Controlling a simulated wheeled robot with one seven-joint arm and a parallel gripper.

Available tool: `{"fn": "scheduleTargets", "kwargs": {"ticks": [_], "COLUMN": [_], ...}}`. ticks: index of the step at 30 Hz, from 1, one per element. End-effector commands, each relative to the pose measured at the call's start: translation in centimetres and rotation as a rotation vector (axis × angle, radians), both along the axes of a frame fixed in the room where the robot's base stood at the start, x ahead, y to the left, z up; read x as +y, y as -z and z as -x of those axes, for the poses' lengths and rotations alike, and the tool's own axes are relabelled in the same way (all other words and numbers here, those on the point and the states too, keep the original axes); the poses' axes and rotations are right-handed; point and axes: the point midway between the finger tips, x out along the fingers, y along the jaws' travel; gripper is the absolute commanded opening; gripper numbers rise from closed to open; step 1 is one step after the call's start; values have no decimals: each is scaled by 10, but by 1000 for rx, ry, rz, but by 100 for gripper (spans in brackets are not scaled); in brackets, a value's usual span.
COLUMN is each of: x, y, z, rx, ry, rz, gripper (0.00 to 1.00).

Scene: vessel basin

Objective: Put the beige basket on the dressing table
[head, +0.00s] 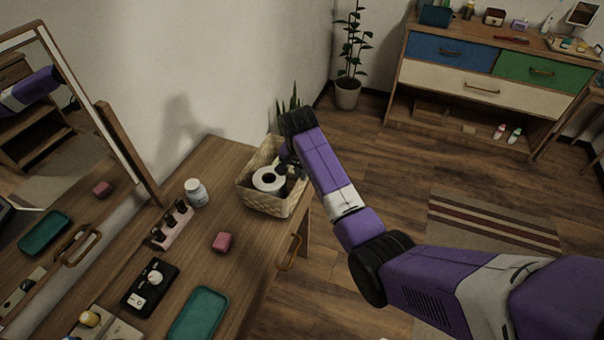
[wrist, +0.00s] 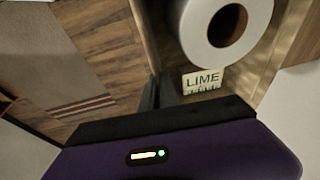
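The beige basket (head: 262,203) is at the far right corner of the wooden dressing table (head: 225,160). I cannot tell whether its base rests fully on the top. It holds a white paper roll (head: 268,180), also in the wrist view (wrist: 226,24), and a small box marked LIME (wrist: 203,80). My gripper (head: 287,163) is at the basket's right rim. In the wrist view my two dark fingers (wrist: 158,93) sit close together on either side of the basket wall (wrist: 146,35), seemingly pinching it. The arm partly hides the basket's far right side.
On the table are a white jar (head: 195,193), a pink rack of small bottles (head: 173,226), a pink block (head: 222,242), a black device (head: 150,287) and a teal tray (head: 199,314). A mirror (head: 120,150) stands at left. Floor to the right is open.

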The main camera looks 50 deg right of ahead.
Motion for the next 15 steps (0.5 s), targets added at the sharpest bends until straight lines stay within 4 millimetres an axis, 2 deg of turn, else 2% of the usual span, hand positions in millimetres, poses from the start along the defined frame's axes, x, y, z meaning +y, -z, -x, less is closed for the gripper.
{"fn": "scheduleTargets", "kwargs": {"ticks": [13, 15], "x": [0, 0], "y": [8, 7], "z": [-1, 0], "rx": [-3, 0], "ry": [0, 0], "rz": [1, 1], "gripper": [0, 18]}}
